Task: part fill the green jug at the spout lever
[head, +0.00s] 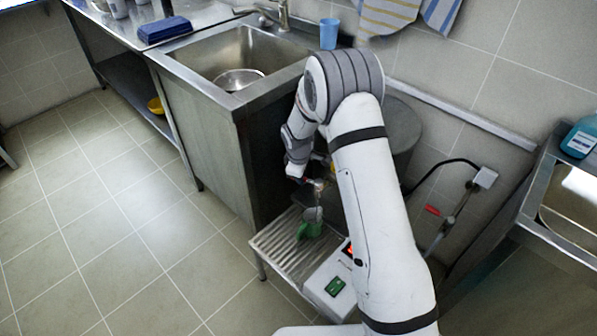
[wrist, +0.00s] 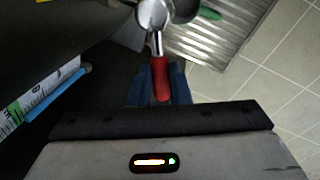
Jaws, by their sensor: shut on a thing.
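The green jug (head: 310,230) stands on the slatted metal stand, below the metal spout (head: 318,186). A sliver of the jug's green shows at the top of the wrist view (wrist: 210,14). My gripper (head: 298,172) is beside the spout in the head view. In the wrist view my gripper's blue fingertips (wrist: 158,84) are shut on the red lever (wrist: 160,78), which joins the shiny spout body (wrist: 160,16). A pale grey patch shows at the jug's mouth. I cannot tell the water level or whether water is running.
A steel sink (head: 235,60) with a bowl is behind, and a large grey pot (head: 402,130) is behind my arm. Open tiled floor (head: 130,220) lies left.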

